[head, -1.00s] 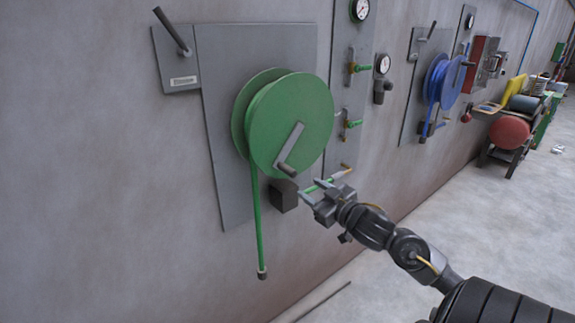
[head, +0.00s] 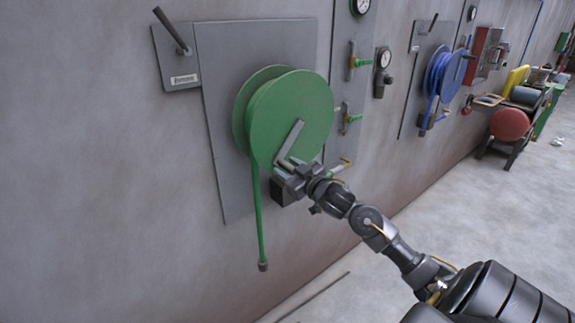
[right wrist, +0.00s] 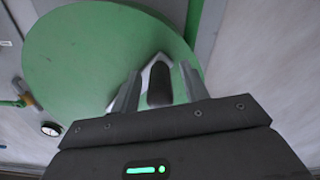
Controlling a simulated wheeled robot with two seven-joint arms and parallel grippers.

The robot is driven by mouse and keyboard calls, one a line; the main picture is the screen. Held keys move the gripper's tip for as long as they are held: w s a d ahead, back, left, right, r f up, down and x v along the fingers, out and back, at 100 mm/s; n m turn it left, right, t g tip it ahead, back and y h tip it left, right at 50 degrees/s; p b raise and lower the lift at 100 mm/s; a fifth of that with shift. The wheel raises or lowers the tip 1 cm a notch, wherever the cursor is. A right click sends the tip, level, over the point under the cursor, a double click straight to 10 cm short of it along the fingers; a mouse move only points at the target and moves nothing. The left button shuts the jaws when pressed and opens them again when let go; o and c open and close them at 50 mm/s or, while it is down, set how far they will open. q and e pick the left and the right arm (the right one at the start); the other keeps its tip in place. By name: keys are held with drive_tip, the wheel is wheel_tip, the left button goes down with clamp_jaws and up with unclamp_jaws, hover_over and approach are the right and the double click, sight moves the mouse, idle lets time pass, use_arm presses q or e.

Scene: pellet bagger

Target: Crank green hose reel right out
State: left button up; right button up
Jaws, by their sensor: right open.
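The green hose reel (head: 285,110) is mounted on a grey wall plate (head: 226,130). Its grey crank arm (head: 290,139) slants down and left from the hub. A green hose (head: 259,220) hangs below the reel with a dark end. My right gripper (head: 281,167) is at the crank handle, which it mostly hides in the head view. In the right wrist view the dark handle (right wrist: 160,84) stands between the two open fingers, in front of the green reel face (right wrist: 90,60). I cannot tell whether the fingers touch it. My left gripper is not in view.
A dark block (head: 284,192) sits under the reel, close to my right gripper. A blue hose reel (head: 443,77) is farther along the wall. The floor (head: 460,210) at the right is mostly clear.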

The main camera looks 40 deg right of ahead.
drive_tip(key=shift+w, duration=0.25)
clamp_jaws()
idle(0.3)
